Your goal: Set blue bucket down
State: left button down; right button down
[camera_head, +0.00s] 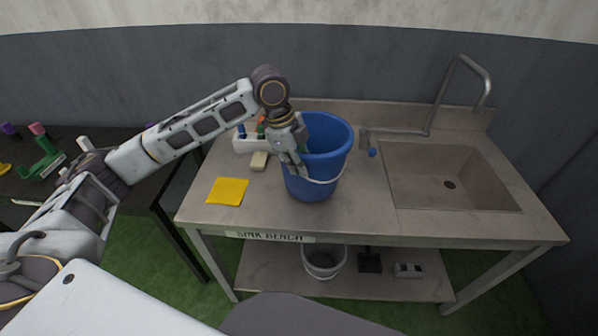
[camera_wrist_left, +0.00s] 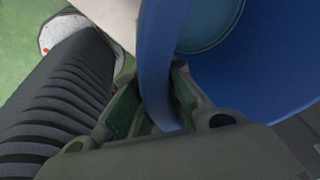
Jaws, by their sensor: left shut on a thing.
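The blue bucket (camera_head: 330,150) is upright at the middle of the sink bench (camera_head: 370,222), left of the sink. I cannot tell whether its base touches the bench top. Its pale handle hangs across the front. My left gripper (camera_head: 299,170) is at the bucket's left side, pointing down, and is shut on its rim. In the left wrist view, the two fingers (camera_wrist_left: 158,105) clasp the blue bucket wall (camera_wrist_left: 165,50) between them. The far parts of the fingers are hidden in the head view. My right gripper is in neither view.
A yellow cloth (camera_head: 227,191) and a beige block (camera_head: 259,160) lie left of the bucket. A white caddy (camera_head: 245,144) stands behind. The sink basin (camera_head: 445,180) and tap (camera_head: 432,110) are to the right. A pale bucket (camera_head: 324,262) stands on the lower shelf. The bench front is clear.

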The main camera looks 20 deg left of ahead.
pick_arm(q)
jog(key=shift+f, duration=1.25)
jog(key=c, duration=1.5)
grip_release()
jog(key=shift+f, duration=0.15)
jog(key=v, duration=1.2)
jog(key=shift+s, duration=0.1)
